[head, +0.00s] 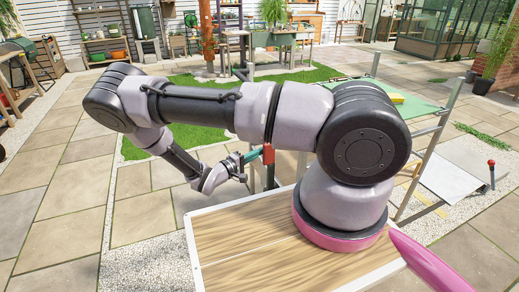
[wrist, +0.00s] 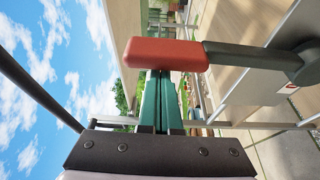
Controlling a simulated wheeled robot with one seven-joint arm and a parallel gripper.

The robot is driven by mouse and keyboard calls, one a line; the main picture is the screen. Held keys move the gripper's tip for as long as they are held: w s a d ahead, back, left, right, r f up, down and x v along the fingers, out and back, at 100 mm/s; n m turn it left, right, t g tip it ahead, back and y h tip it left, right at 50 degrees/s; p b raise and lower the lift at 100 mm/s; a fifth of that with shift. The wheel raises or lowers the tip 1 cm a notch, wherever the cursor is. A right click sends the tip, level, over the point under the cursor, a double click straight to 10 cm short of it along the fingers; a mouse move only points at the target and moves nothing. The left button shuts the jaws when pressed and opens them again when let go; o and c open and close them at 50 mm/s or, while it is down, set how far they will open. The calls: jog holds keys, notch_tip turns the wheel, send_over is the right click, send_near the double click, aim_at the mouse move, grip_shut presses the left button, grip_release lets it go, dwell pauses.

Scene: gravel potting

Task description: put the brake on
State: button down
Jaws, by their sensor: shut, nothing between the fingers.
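A lever with a red grip (wrist: 165,53) on a dark arm (wrist: 245,56) shows in the wrist view; its arm runs right to a dark pivot (wrist: 303,62) on a pale panel. The red grip also shows in the head view (head: 268,154), beside my arm. My gripper (wrist: 160,76) has green fingers, closed together and empty, with the tips right at the grip's lower edge in the wrist view. I cannot tell whether they touch it. In the head view my gripper (head: 252,155) is just left of the grip.
A metal frame with a green top (head: 420,113) stands behind my arm, with a yellow item (head: 397,98) on it. A short post with a red knob (head: 491,163) is at the right by a pale sloped panel (head: 452,178). Paving (head: 62,185) at left is clear.

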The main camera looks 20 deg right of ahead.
jog(key=s+f+m, duration=0.1)
jog(key=s+m, duration=0.1)
jog(key=s, duration=0.3)
jog(key=s+f+m+h, duration=0.1)
jog(key=s+m, duration=0.1)
jog(key=s, duration=0.4)
jog(key=shift+s+d+f+m, duration=0.25)
jog(key=shift+s+f+m, duration=0.05)
jog(key=shift+s+f, duration=0.1)
jog(key=shift+h, duration=0.3)
